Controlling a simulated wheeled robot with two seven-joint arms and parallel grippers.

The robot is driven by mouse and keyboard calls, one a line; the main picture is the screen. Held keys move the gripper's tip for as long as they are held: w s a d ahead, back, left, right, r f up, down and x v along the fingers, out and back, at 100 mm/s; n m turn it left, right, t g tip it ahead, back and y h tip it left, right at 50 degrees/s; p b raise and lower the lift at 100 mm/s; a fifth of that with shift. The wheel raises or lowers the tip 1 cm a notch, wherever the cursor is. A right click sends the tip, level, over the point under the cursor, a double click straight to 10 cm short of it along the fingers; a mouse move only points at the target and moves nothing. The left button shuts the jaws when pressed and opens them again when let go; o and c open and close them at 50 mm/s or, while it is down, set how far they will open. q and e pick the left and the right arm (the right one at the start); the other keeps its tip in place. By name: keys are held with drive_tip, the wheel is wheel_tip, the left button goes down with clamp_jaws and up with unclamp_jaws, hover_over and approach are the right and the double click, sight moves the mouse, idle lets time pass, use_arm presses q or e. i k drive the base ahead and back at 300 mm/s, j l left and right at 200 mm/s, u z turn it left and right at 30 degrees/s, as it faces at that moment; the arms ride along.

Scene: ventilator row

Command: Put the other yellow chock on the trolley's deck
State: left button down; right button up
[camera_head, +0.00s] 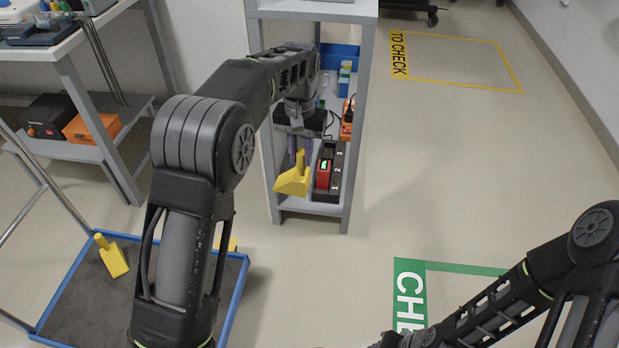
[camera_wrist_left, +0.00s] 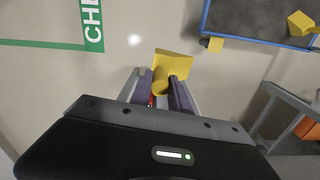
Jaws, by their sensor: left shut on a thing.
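A yellow wedge-shaped chock (camera_head: 292,182) with a grip stub is held by my left gripper (camera_head: 298,158), in front of the lower part of a grey shelf unit. In the left wrist view the purple-grey fingers (camera_wrist_left: 161,78) close on the stub of this chock (camera_wrist_left: 172,64). The trolley's dark deck (camera_head: 75,300) with a blue rim is at the lower left; it also shows in the wrist view (camera_wrist_left: 250,18). Another yellow chock (camera_head: 112,257) stands on the deck. A yellow piece (camera_head: 232,243) at the deck's edge is mostly hidden by my left arm. My right gripper's fingers are out of view.
The shelf unit (camera_head: 346,190) holds a dark charger with a red item (camera_head: 323,174) close to the held chock. A workbench (camera_head: 68,48) stands at the left. Floor markings in green (camera_head: 465,267) and yellow (camera_head: 455,36) lie on clear floor at the right.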

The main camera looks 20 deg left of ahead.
sight(91, 316)
drive_tip(key=k, duration=0.25)
drive_tip(key=k+j, duration=0.7)
drive_tip(key=j, duration=1.1)
drive_tip(key=i, duration=0.05)
